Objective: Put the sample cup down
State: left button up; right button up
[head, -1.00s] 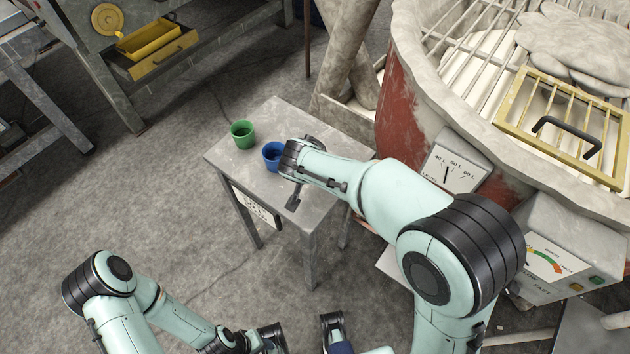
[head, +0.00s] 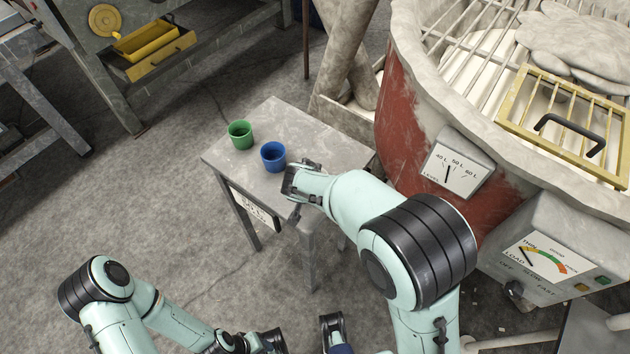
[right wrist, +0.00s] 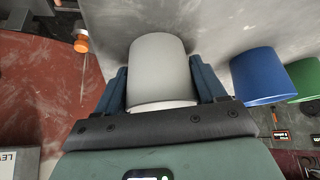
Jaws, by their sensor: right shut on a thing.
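A pale grey cup (right wrist: 158,70) sits between the two dark blue fingers of my right gripper (right wrist: 160,92), which is shut on it in the right wrist view. In the head view my right gripper (head: 300,184) is over the front right part of the small grey table (head: 290,120) and hides the cup. I cannot tell whether the cup touches the tabletop. A blue cup (head: 273,157) and a green cup (head: 240,135) stand on the table to the gripper's left. My left arm (head: 115,305) is low at the left; its gripper's opening is unclear.
A large red drum (head: 405,120) stands right of the table, with a level gauge (head: 460,168) and a yellow grate (head: 565,125). A control box (head: 545,250) is below it. A workbench with a yellow tray (head: 155,42) stands at the back left. Bare tabletop lies behind the cups.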

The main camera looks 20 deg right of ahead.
jog(key=o, duration=1.1)
jog(key=shift+r+p, duration=0.25)
jog(key=shift+p, duration=0.2)
jog(key=p+v, duration=0.1)
jog(key=v, duration=1)
jog(key=shift+s+a+r, duration=0.1)
jog(key=shift+s+r, duration=0.15)
jog(key=shift+r, duration=0.05)
